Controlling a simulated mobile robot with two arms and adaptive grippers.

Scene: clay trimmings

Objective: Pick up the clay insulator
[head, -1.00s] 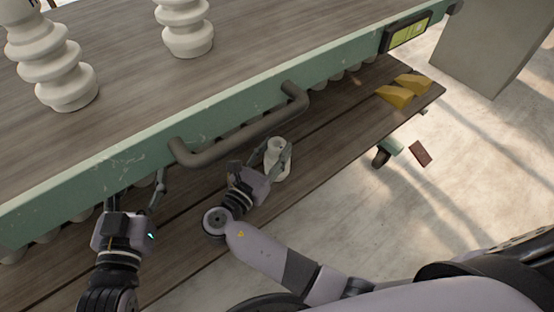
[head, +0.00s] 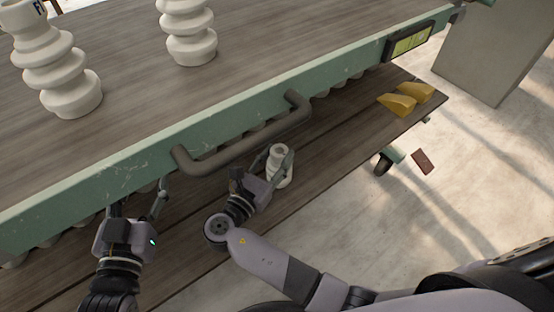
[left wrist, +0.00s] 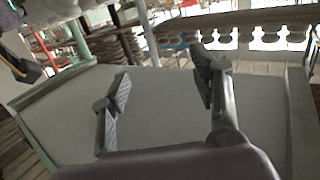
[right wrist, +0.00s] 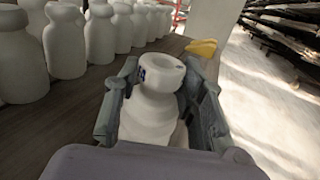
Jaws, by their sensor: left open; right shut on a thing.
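The small white clay insulator (head: 281,170) is at the front of the cart's lower shelf in the head view. My right gripper (head: 272,166) is shut on it, with one finger on each side. In the right wrist view the insulator (right wrist: 152,105) stands upright between the fingers, with a hole in its top and a dark mark near its rim. I cannot tell whether its base touches the shelf. My left gripper (head: 139,200) is open and empty in front of the cart's green edge; its spread fingers show in the left wrist view (left wrist: 165,95).
The cart's dark handle bar (head: 245,142) is just above my right gripper. More white insulators (right wrist: 100,35) stand in a row on the lower shelf. Yellow wedges (head: 397,104) lie at its right end. Large ribbed insulators (head: 62,75) stand on the upper deck.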

